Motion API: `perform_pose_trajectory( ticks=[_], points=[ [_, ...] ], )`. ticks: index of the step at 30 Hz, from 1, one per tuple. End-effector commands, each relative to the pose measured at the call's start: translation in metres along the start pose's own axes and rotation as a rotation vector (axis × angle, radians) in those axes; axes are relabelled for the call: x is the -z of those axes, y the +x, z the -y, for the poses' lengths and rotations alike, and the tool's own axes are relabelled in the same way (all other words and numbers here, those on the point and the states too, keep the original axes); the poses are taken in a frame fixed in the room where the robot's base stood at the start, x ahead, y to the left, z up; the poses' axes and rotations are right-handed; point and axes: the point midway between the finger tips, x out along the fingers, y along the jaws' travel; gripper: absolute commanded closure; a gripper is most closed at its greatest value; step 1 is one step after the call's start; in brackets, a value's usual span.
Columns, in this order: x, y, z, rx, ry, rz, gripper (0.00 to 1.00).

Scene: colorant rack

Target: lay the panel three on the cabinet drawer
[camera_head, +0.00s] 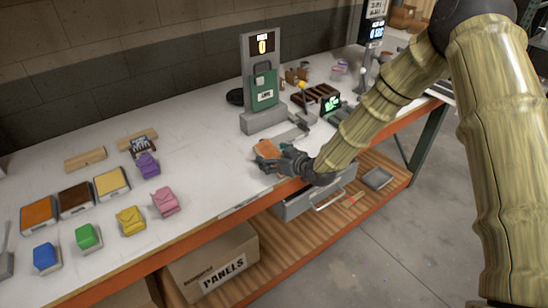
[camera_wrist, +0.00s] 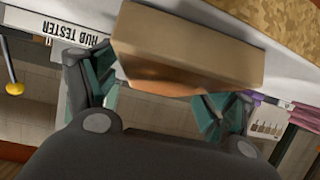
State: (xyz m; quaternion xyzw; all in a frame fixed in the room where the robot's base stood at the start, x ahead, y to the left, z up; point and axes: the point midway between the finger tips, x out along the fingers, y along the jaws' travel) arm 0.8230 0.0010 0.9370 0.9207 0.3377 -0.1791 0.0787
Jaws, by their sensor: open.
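My gripper (camera_head: 284,160) is open, low over the table's front edge, at an orange-brown panel (camera_head: 267,149). In the wrist view a tan block with an orange underside (camera_wrist: 190,45) lies between the spread fingers (camera_wrist: 158,95); it seems to be this panel. I cannot read a number on it, nor tell whether the fingers touch it. A grey drawer (camera_head: 296,207) is pulled out under the table top, below and just right of my gripper. My arm hides part of it.
Orange (camera_head: 39,215), brown (camera_head: 75,199) and yellow (camera_head: 111,183) flat boxes stand at left, with several small coloured packs before them. A green device (camera_head: 263,90) stands behind the gripper. A PANELS carton (camera_head: 215,266) is on the lower shelf. The table's left-middle is clear.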

Motion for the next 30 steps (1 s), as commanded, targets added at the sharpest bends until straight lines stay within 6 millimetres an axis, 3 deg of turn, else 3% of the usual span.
perform_pose_trajectory(
  ticks=[3,11,14,23,30],
  points=[
    [0.0,0.0,0.0,0.0,0.0,0.0,0.19],
    [0.0,0.0,0.0,0.0,0.0,0.0,0.66],
    [0.0,0.0,0.0,0.0,0.0,-0.001,0.72],
    [0.003,-0.001,-0.001,-0.001,-0.001,-0.001,0.72],
    [0.017,-0.007,-0.001,-0.001,-0.002,-0.003,0.72]
  ],
)
